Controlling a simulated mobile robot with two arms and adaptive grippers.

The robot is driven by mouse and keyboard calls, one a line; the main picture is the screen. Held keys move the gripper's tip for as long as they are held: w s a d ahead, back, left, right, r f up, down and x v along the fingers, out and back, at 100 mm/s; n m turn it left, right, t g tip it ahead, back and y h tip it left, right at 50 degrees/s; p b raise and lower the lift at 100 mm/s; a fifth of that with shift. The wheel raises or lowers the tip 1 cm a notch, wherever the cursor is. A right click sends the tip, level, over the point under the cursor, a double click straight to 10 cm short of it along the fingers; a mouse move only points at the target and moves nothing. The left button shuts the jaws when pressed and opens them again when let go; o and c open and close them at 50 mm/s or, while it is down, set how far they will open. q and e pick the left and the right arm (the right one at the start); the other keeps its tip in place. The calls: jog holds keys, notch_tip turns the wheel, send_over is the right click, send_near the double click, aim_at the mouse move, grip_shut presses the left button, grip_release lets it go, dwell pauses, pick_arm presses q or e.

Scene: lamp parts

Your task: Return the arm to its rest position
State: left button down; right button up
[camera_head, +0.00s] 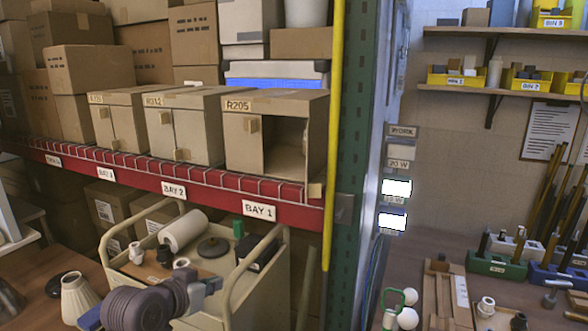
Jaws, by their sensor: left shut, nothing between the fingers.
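My left gripper (208,286) is low in the head view, left of the middle, at the end of my dark grey left arm. It is shut and empty. It appears in front of the beige cart (247,301), overlapping its near side; I cannot tell the gap. My right gripper is not in view. On the cart are a white roll (184,231), a dark disc (213,248), a black box (257,253) and small white fittings. A cream lamp shade (78,298) stands on the wooden surface left of the arm.
A red rack beam (200,193) carries cardboard boxes, including the open R205 box (252,150). A yellow pole (335,130) and green upright (358,150) stand right of it. The right-hand bench holds white bulbs (408,318), a green holder (492,264) and a wooden tray (443,290).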

pick_arm(q)
jog(key=s+f+g+y, duration=0.2)
jog(key=s+f+g, duration=0.2)
jog(key=s+f, duration=1.05)
jog(key=s+a+f+n+g+y, duration=0.15)
jog(key=s+f, duration=0.25)
jog(key=s, duration=0.6)
jog(key=s+a+f+g, duration=0.1)
jog(key=s+f+g, duration=0.2)
jog(key=s, duration=0.7)
notch_tip(320, 180, down, 26)
jog(key=s, duration=0.1)
jog(key=s+a+f+g, duration=0.2)
jog(key=s+f, duration=1.5)
jog(key=shift+s+a+y, duration=0.25)
jog(key=shift+a+y, duration=0.1)
jog(key=shift+a, duration=0.05)
jog(key=shift+f, duration=0.1)
